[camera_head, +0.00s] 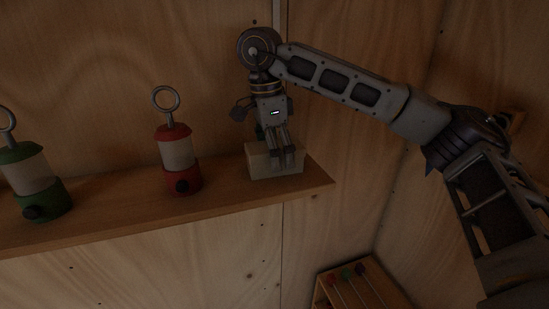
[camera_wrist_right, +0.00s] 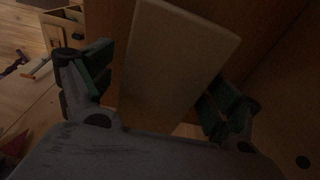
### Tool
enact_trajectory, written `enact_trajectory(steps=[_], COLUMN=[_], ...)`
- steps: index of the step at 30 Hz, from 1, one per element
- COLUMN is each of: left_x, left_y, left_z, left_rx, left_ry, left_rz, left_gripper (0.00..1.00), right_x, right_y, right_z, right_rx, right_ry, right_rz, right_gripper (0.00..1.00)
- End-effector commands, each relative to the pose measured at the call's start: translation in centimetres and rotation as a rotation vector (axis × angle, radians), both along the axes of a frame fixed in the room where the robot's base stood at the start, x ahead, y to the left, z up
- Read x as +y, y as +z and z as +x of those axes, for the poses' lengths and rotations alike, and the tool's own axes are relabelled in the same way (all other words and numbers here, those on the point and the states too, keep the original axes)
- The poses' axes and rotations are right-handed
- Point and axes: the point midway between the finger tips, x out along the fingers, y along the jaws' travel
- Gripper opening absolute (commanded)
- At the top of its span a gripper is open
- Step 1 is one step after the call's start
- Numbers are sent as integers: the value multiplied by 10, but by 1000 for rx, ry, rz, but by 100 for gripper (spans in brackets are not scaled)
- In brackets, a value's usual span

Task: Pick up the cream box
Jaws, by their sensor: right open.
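The cream box (camera_head: 262,166) sits on the wooden shelf (camera_head: 115,203) near its right end. My right gripper (camera_head: 284,160) points down at the box, with its fingers in front of the box's face in the head view. In the right wrist view the cream box (camera_wrist_right: 174,62) lies between the two spread fingers of the right gripper (camera_wrist_right: 155,95). The gripper is open, and I cannot tell whether either finger touches the box. My left gripper is not in view.
A red lantern (camera_head: 178,155) stands on the shelf left of the box, and a green lantern (camera_head: 31,180) stands farther left. A plywood wall is close behind. A wooden rack (camera_head: 357,286) with coloured pieces is below the shelf at right.

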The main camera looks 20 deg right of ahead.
Motion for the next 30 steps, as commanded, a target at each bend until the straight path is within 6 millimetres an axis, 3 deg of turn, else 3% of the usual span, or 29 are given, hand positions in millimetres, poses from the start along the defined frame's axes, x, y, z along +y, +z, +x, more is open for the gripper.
enact_trajectory(steps=[2,15,30], left_x=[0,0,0], left_y=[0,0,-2], left_z=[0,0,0], left_rx=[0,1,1], left_ry=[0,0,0], left_rz=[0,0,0], left_gripper=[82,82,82], right_x=[0,0,0], right_y=[0,0,4], right_z=[0,0,-2], right_rx=[0,0,-1], right_ry=[0,0,-1], right_rz=[0,0,0], right_gripper=[88,35,34])
